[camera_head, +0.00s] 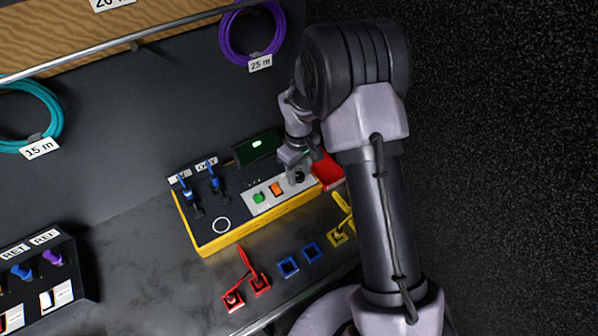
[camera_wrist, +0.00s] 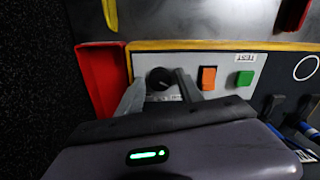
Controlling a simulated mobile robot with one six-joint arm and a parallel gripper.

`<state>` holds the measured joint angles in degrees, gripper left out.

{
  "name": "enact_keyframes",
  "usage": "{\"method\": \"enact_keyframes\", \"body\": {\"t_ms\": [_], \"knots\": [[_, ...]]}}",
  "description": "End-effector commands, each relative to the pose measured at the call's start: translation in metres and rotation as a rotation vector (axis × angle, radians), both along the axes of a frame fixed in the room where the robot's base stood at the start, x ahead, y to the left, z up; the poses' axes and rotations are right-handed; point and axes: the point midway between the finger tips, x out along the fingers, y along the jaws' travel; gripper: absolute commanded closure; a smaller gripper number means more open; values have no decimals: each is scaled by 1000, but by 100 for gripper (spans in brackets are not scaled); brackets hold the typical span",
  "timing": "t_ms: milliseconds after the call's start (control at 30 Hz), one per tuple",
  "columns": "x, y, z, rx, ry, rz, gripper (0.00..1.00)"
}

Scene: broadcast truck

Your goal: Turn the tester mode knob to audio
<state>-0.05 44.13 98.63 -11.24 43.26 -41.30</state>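The tester (camera_head: 206,238) is a yellow-edged box with a dark top on the bench. Its black mode knob (camera_wrist: 159,78) sits on a light panel, beside an orange button (camera_wrist: 207,78) and a green button (camera_wrist: 244,79). My gripper (camera_wrist: 161,84) is open over the panel, with one finger on each side of the knob and small gaps visible. I cannot tell whether either finger touches it. The knob's printed labels are partly hidden and too small to read. In the head view, my gripper (camera_head: 294,160) is at the tester's right end.
A red tray (camera_head: 328,171) is right beside the tester. Blue plugs (camera_head: 214,178) stand on its top, near a small screen (camera_head: 257,147). Red clips (camera_head: 247,281), blue squares (camera_head: 288,267) and yellow clips (camera_head: 341,229) lie in front. A connector box (camera_head: 45,275) is at lower left.

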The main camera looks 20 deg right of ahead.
Motion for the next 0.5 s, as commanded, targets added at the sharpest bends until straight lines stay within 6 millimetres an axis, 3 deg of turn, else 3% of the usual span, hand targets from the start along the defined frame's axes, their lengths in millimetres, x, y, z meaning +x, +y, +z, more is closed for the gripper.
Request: {"method": "enact_keyframes", "body": {"t_ms": [333, 433, 500], "knots": [[0, 0, 2, 0, 0, -1, 48], [1, 0, 18, 0, -2, -1, 48], [1, 0, 39, 1, -3, -1, 48]]}}
